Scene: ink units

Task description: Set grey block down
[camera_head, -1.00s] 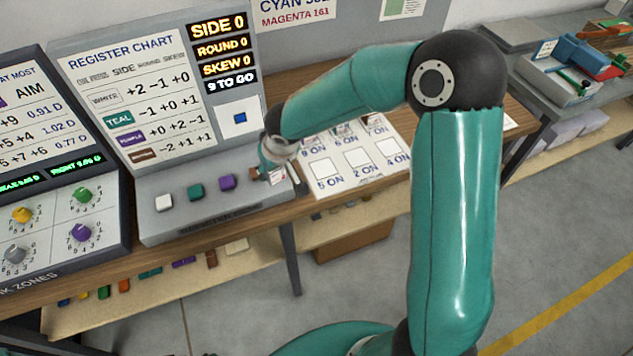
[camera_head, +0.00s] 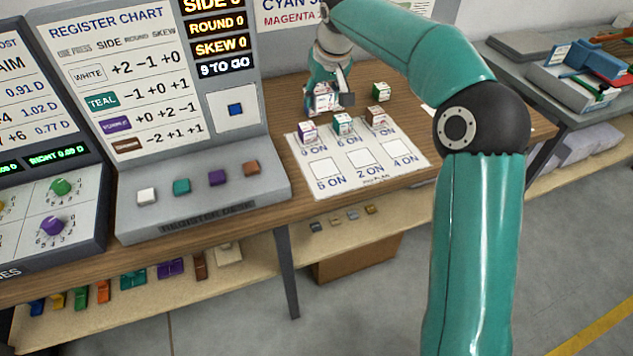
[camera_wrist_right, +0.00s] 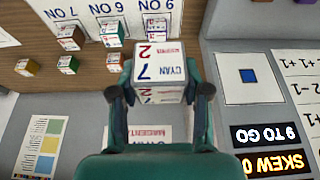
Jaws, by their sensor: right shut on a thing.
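My right gripper (camera_head: 325,94) is shut on a block (camera_wrist_right: 160,75) with a pale printed face reading "CYAN 7" and "2". The held block (camera_head: 322,98) is at the back of the wooden table, behind the white mat; the views do not clearly show whether it touches the wood. The mat (camera_head: 391,167) has three blocks on its far row: purple (camera_head: 308,133), teal (camera_head: 343,124) and brown (camera_head: 376,118). Its near row of squares is empty. My left gripper is not in view.
A small block with a green side (camera_head: 381,91) stands behind the mat. In the wrist view, another small block (camera_wrist_right: 113,62) sits close beside the held one. The register chart console (camera_head: 200,180) with several buttons stands left of the mat.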

